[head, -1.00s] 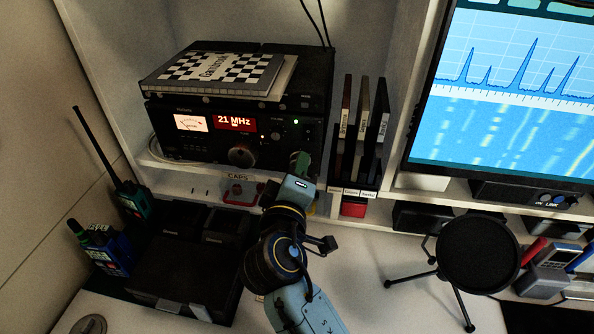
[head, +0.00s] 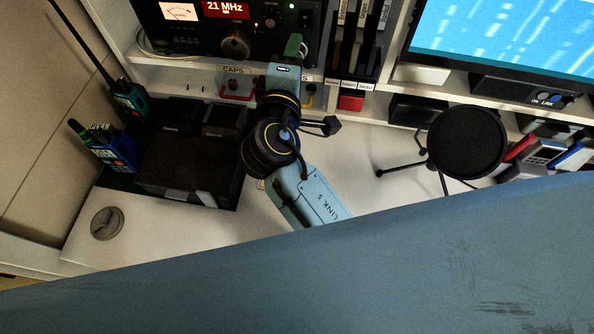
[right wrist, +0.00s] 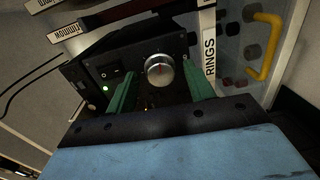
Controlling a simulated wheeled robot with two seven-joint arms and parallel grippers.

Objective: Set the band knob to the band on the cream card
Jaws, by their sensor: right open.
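The black radio (head: 190,42) stands in the cubby, cut off by the top of the head view. Its red display (head: 226,9) reads 21 MHz. A large dark knob (head: 236,42) sits below the display. My right gripper (head: 294,46), with green fingers, is at the radio's right front. In the right wrist view, the open right gripper (right wrist: 158,92) has a silver round knob (right wrist: 160,70) between its fingers, apparently apart from both. I see no label naming the knob. A small pale piece (head: 261,184) shows beside my arm; I cannot tell if it is the cream card. My left gripper is out of view.
Binders (head: 355,40) stand right of the radio. Handheld radios (head: 115,150) and a dark charger tray (head: 185,165) are at left. A round black pop filter (head: 467,142) on a tripod is at right. A large blue part of mine covers the bottom of the head view.

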